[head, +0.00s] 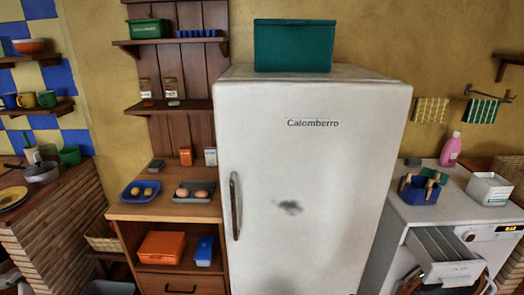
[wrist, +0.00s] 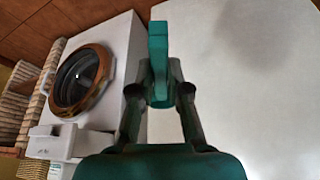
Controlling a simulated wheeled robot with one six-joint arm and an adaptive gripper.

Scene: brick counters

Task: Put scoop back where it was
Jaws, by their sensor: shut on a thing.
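My gripper (wrist: 158,95) shows in the wrist view, with its two dark fingers shut on a teal piece that appears to be the scoop (wrist: 158,48). The scoop points away from the camera, and its far end is hard to make out. Neither the gripper nor the held scoop can be made out in the head view. An open white box (head: 490,188) stands on the washing machine (head: 400,232) at the right. The machine's drawer (head: 445,255) is pulled out. In the wrist view, the machine's round door (wrist: 82,78) is left of my gripper.
The white fridge (head: 310,180) stands left of the washing machine and fills the right of the wrist view. A blue caddy (head: 420,190) and a pink bottle (head: 451,150) stand on the machine. A wooden cabinet (head: 165,212) with trays is left of the fridge.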

